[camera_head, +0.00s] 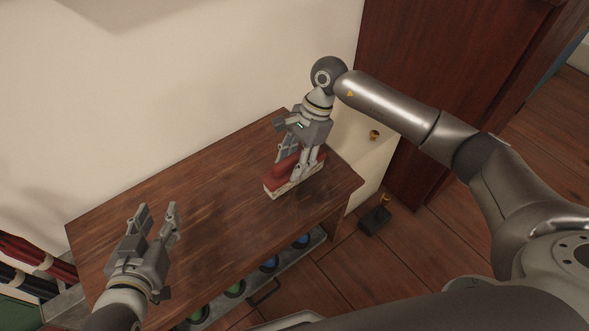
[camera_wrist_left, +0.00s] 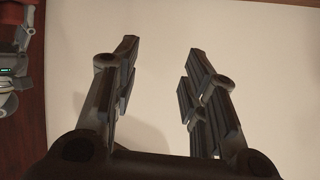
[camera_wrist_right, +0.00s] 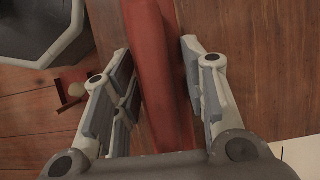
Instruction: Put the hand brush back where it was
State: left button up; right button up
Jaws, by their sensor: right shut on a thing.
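The hand brush (camera_head: 279,178) has a red body over a pale lower part. It is at the right part of the wooden shelf top, bristle side down, on or just above the surface. My right gripper (camera_head: 298,165) comes from above and is shut on it. In the right wrist view the red handle (camera_wrist_right: 160,80) runs between the fingers of my right gripper (camera_wrist_right: 158,90). My left gripper (camera_head: 158,219) is open and empty above the left part of the top. It also shows open against the pale wall in the left wrist view (camera_wrist_left: 160,75).
The wooden shelf top (camera_head: 215,200) is otherwise clear. A lower shelf holds several round green and blue items (camera_head: 268,264). Red and dark rolls (camera_head: 35,262) lie at the left. A small dark object (camera_head: 375,220) is on the floor at right, near a dark red cabinet (camera_head: 440,80).

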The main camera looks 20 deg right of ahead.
jog(key=shift+w+f, duration=0.15)
jog(key=shift+f, duration=0.05)
notch_tip(320, 180, down, 3)
jog(key=shift+w+d+b, duration=0.1)
jog(key=shift+b, duration=0.45)
pick_arm(q)
jog(key=r+t, duration=0.1)
jog(key=w+r+t, duration=0.1)
jog(key=r, duration=0.1)
jog(key=w+d+r+t+h, duration=0.1)
jog(key=r, duration=0.1)
jog(key=shift+d, duration=0.1)
pick_arm(e)
jog(key=shift+f, duration=0.1)
pick_arm(q)
jog(key=shift+r, duration=0.15)
pick_arm(e)
jog(key=shift+f, duration=0.1)
jog(key=o, duration=1)
jog(key=shift+c, duration=0.2)
pick_arm(q)
jog(key=shift+d+r+t, duration=0.1)
jog(key=shift+r+t, duration=0.2)
jog(key=shift+r, duration=0.05)
